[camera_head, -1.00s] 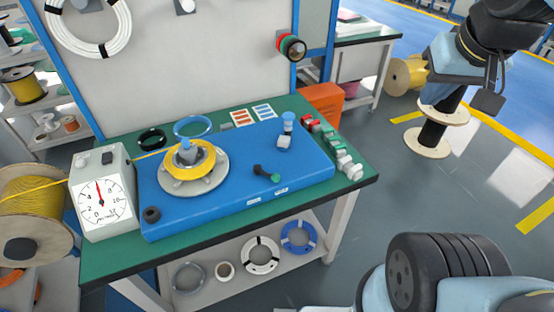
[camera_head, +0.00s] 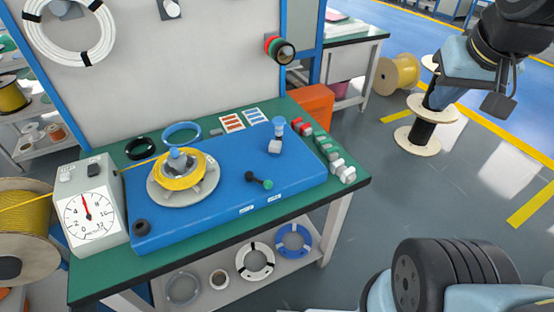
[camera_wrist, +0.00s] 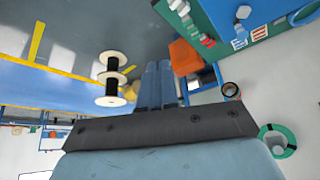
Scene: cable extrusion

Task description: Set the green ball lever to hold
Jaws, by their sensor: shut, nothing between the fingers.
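The green ball lever (camera_head: 267,184) is on the top of the blue machine (camera_head: 220,203), near its front edge. Its black arm runs from a dark pivot at the left to the green ball at the lower right. Two small white labels (camera_head: 274,197) sit on the machine's front edge close to it, too small to read. My gripper (camera_wrist: 157,68) shows in the wrist view with its fingers together and empty. It is well away from the lever, and the lever is not clear in that view. The head view does not show my fingers.
The machine also carries a yellow cable coil (camera_head: 185,172) and a blue-topped knob (camera_head: 279,122). A gauge box (camera_head: 89,208) stands at its left, and several coloured blocks (camera_head: 327,148) at its right. Wooden spools (camera_head: 420,138) stand on the floor to the right.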

